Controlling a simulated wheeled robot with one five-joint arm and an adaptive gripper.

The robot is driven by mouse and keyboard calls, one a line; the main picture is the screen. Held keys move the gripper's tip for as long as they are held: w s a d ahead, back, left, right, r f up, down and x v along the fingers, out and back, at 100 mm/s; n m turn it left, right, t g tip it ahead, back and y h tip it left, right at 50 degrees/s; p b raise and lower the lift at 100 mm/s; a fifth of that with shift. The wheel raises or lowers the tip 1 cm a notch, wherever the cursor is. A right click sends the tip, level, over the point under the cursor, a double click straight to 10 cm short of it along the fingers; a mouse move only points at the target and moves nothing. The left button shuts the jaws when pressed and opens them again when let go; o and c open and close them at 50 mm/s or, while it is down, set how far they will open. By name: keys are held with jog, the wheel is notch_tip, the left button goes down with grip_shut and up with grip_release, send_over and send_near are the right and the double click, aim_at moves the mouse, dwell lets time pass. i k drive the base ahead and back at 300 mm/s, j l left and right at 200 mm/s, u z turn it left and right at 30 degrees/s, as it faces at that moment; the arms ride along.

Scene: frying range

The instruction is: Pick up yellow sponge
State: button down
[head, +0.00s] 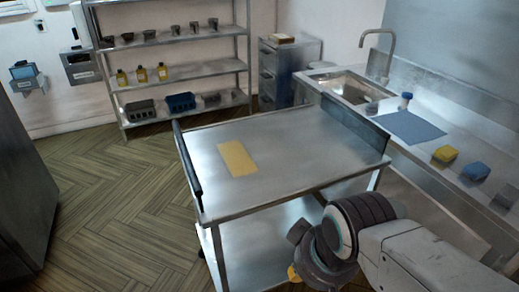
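A yellow sponge (445,154) lies on the steel counter (425,172) at the right, behind a blue sponge (475,171). A flat yellow rectangle (237,158), perhaps a cloth, lies on the steel trolley top (290,145). My arm comes in from the lower right, and its end with my gripper (303,262) is low in front of the trolley, apart from the yellow sponge. The fingers are not clear, being mostly hidden by the wrist. A small yellow bit (293,273) shows by the wrist; I cannot tell what it is.
The trolley has a raised dark edge (355,128) on its right. A sink with a tap (388,55) and a blue mat (409,126) with a small bottle (405,101) are on the counter. Shelves (180,70) stand behind. The floor at left is clear.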

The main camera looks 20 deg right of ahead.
aim_at(445, 154)
jog(key=z, duration=1.9)
